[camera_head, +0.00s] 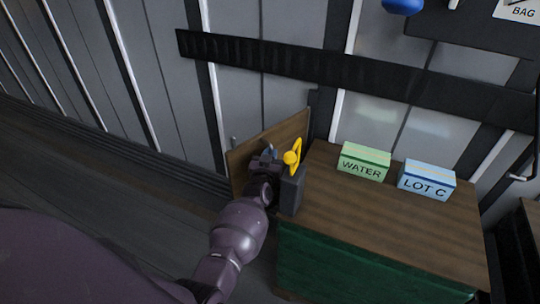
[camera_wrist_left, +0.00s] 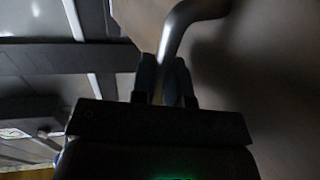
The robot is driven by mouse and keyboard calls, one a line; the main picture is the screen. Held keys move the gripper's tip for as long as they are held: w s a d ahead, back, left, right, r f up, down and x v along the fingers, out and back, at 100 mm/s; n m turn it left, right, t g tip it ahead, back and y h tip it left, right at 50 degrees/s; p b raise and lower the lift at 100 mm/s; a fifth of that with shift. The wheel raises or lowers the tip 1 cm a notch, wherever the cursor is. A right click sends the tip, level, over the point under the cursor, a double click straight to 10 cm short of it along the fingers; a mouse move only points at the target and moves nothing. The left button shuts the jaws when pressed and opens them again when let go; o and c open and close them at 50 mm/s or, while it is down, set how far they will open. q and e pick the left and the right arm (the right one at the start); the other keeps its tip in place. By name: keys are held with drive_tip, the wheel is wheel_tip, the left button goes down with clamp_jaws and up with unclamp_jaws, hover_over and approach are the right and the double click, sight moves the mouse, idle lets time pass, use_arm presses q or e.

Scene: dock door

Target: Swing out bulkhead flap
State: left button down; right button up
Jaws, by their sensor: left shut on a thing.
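The bulkhead flap (camera_head: 284,133) is a brown wooden panel standing upright at an angle at the left end of the wooden-topped cabinet. In the left wrist view its pale brown face (camera_wrist_left: 268,60) fills the right side. A curved grey metal handle (camera_wrist_left: 182,27) comes off that face. My left gripper (camera_head: 268,153) is in front of the flap, and its fingers (camera_wrist_left: 167,80) are shut around the handle's bar. In the head view the gripper hides most of the handle. My right gripper is not in view.
A dark block with a yellow lever (camera_head: 293,156) stands close to the right of my left gripper. A green WATER box (camera_head: 362,167) and a blue LOT C box (camera_head: 425,184) sit on the cabinet top (camera_head: 385,225). The floor to the left is clear.

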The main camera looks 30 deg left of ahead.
use_arm(q)
drive_tip(key=shift+w+d+r, duration=0.1)
drive_tip(key=shift+d+r, duration=0.05)
drive_tip(key=shift+r, duration=0.05)
drive_tip(key=c, duration=1.1)
unclamp_jaws()
drive_tip(key=shift+f, duration=0.1)
drive_tip(key=shift+c, duration=0.2)
